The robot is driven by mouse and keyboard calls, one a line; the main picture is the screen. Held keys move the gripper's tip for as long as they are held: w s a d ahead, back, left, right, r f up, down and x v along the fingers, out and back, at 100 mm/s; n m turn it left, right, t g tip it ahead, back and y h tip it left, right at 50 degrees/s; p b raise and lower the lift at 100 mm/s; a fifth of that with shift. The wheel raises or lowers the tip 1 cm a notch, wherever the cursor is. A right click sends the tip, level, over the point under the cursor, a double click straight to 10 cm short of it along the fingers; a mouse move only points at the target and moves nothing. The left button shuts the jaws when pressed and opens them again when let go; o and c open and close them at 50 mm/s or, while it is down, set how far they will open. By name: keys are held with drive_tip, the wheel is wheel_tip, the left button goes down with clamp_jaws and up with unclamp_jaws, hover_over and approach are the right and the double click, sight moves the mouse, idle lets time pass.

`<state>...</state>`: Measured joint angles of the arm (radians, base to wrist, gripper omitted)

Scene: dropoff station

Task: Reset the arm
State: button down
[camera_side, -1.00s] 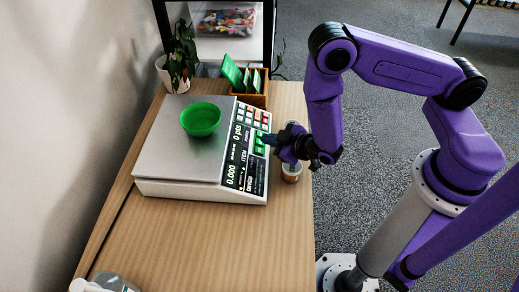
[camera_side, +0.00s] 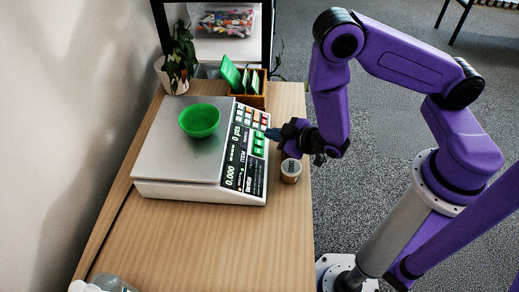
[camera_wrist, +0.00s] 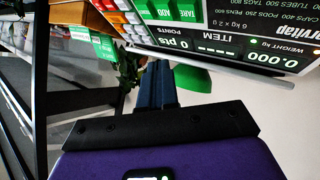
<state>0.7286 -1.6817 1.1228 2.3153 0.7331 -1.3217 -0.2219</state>
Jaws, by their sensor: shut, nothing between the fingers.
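My gripper (camera_side: 272,134) is at the right edge of the scale's key panel in the side view, with its dark blue fingers pointing left toward the keys. In the wrist view the fingers (camera_wrist: 158,84) are together with nothing between them. I cannot tell whether the tips touch the scale. My purple arm reaches in from the right.
A counting scale (camera_side: 165,165) stands on the wooden table (camera_side: 215,240) with a green bowl (camera_side: 199,121) on its plate; its display (camera_wrist: 235,45) reads 0.000 and 0 pts. Behind are a card box (camera_side: 250,98) and plant (camera_side: 180,60).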

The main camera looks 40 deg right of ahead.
drive_tip(key=s+a+r+n+g+y, duration=0.1)
drive_tip(key=s+a+r+g, duration=0.3)
drive_tip(key=s+r, duration=0.15)
drive_tip(key=s+a+r+n+g+y, duration=0.1)
drive_tip(key=s+a+r+g+y, duration=0.1)
drive_tip(key=s+a+r+g, duration=0.4)
drive_tip(key=s+d+r+n+g+h, duration=0.1)
drive_tip(key=s+d+r+n+h, duration=0.1)
drive_tip(key=s+d+r, duration=0.2)
drive_tip(key=s+d+r+n+g+h, duration=0.1)
drive_tip(key=s+d+r, duration=0.3)
drive_tip(key=s+d, duration=0.4)
drive_tip(key=d+h, duration=0.1)
drive_tip(key=d, duration=0.3)
drive_tip(key=shift+s+d+r+n, duration=0.15)
drive_tip(key=shift+s+r+n, duration=0.05)
drive_tip(key=shift+r+n, duration=0.2)
